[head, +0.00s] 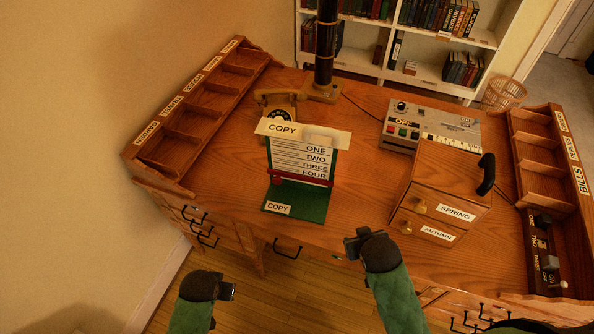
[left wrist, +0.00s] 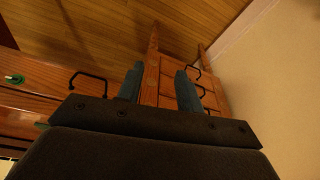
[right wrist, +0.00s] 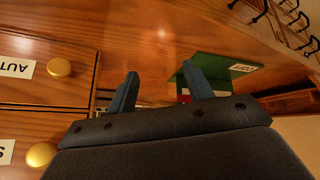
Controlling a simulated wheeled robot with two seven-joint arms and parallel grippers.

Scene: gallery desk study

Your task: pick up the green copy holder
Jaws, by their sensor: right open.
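The green copy holder (head: 310,202) stands upright on the desk near its front edge, with a "COPY" label on its base. It bears a sheet marked ONE to FOUR (head: 303,160), with a red bar across its lower part and a cream "COPY" strip on top. In the right wrist view the holder's green base (right wrist: 215,68) shows beyond the fingers, partly hidden by one. My right gripper (head: 352,246) is open and empty by the desk's front edge, right of the holder. My left gripper (head: 232,291) is in front of the desk, its fingers apart and empty in the left wrist view (left wrist: 160,80).
A telephone (head: 277,106) and a dark lamp post (head: 325,50) stand behind the holder. A drawer box (head: 440,185) marked SPRING and AUTUMN stands to the right, a grey machine (head: 440,122) behind it. Pigeonhole trays (head: 195,120) line both sides. Bare desk lies left of the holder.

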